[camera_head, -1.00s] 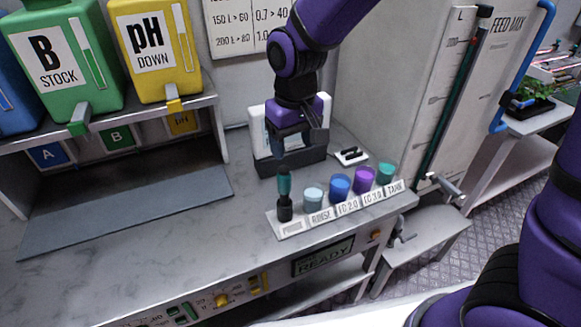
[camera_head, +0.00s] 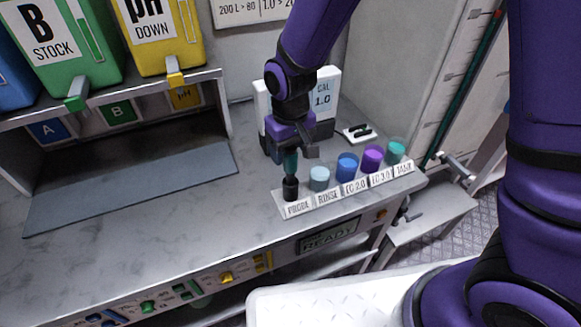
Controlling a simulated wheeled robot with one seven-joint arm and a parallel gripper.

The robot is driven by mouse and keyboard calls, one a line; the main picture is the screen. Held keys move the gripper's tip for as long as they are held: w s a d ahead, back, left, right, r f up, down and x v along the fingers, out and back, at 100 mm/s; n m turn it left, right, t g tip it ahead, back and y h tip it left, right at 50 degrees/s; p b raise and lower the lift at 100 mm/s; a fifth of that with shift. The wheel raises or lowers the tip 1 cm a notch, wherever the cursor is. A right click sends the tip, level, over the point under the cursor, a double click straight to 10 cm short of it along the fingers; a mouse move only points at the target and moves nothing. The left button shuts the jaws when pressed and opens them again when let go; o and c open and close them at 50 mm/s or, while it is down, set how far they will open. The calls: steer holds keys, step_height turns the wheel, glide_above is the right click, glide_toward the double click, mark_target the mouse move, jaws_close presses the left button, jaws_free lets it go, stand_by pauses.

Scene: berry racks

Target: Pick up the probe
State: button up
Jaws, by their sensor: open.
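The probe (camera_head: 291,165) has a teal upper body and a black lower part. It stands upright in the black holder (camera_head: 290,188) at the left end of the white labelled strip (camera_head: 297,210), above the label PROBE. My gripper (camera_head: 291,148) points down from above at the probe's top, with its jaws open. The fingers cover the probe's upper end, so I cannot tell whether they touch it.
Beside the probe stand cups: a pale rinse cup (camera_head: 320,178), a blue cup (camera_head: 347,166), a purple cup (camera_head: 372,157) and a teal cup (camera_head: 396,150). Behind is a white CAL display (camera_head: 325,92). The grey counter (camera_head: 190,215) to the left is clear.

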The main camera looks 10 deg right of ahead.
mark_target(290, 173)
steer(key=shift+f, duration=1.45)
steer(key=c, duration=1)
